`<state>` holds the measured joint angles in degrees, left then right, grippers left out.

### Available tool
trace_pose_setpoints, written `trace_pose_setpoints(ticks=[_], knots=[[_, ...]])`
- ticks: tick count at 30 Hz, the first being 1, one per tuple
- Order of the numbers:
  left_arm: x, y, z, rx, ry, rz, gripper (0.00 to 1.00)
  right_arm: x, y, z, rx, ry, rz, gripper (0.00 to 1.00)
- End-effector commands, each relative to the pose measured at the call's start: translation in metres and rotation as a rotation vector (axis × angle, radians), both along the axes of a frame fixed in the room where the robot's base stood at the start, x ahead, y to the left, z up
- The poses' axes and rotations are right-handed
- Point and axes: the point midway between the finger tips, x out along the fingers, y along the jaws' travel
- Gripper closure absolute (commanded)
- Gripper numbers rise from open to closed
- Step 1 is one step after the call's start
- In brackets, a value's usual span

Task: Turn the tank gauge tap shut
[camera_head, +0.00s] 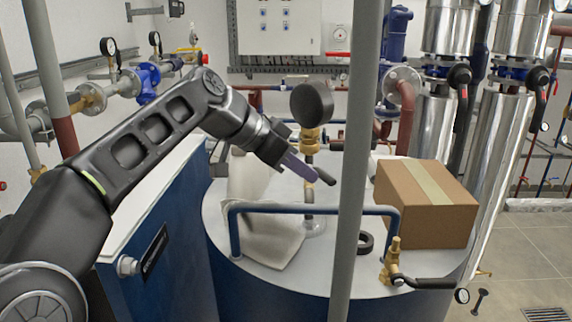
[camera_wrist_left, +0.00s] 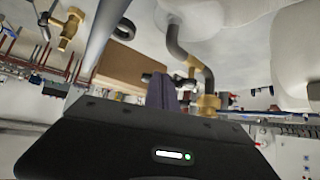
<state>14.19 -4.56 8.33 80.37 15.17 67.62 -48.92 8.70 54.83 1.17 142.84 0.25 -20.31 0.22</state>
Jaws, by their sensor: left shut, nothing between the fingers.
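The tank gauge (camera_head: 311,103) is a dark round dial seen from behind, standing on a brass tap body (camera_head: 310,135) above a thin pipe from the tank top. A black lever end (camera_head: 325,177) shows just beyond my left fingertips. My left gripper (camera_head: 304,169) is shut and empty, close to the tap; I cannot tell whether it touches the lever. In the left wrist view the shut fingers (camera_wrist_left: 163,92) point toward the lever, beside the brass body (camera_wrist_left: 208,102) and its bent pipe (camera_wrist_left: 182,45). My gripper partly hides the lever. My right gripper is out of view.
A cardboard box (camera_head: 427,203), a black ring (camera_head: 364,243) and a pale sack (camera_head: 262,235) lie on the tank top. A blue rail (camera_head: 310,210) runs along its front, near a brass valve (camera_head: 392,262). A grey vertical pipe (camera_head: 354,200) stands before the tank.

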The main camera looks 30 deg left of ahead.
Motion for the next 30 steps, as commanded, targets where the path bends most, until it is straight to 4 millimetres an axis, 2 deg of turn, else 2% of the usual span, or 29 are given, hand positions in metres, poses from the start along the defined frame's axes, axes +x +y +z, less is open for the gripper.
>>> trace_pose_setpoints(ticks=[5, 30], knots=[[0.0054, -0.0040, 0.0001, 0.000, 0.000, 0.000, 1.00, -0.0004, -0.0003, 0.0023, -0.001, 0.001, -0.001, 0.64], [0.0067, -0.0085, -0.0006, 0.000, 0.000, 0.066, 1.00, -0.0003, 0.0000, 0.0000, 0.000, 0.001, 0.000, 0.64]])
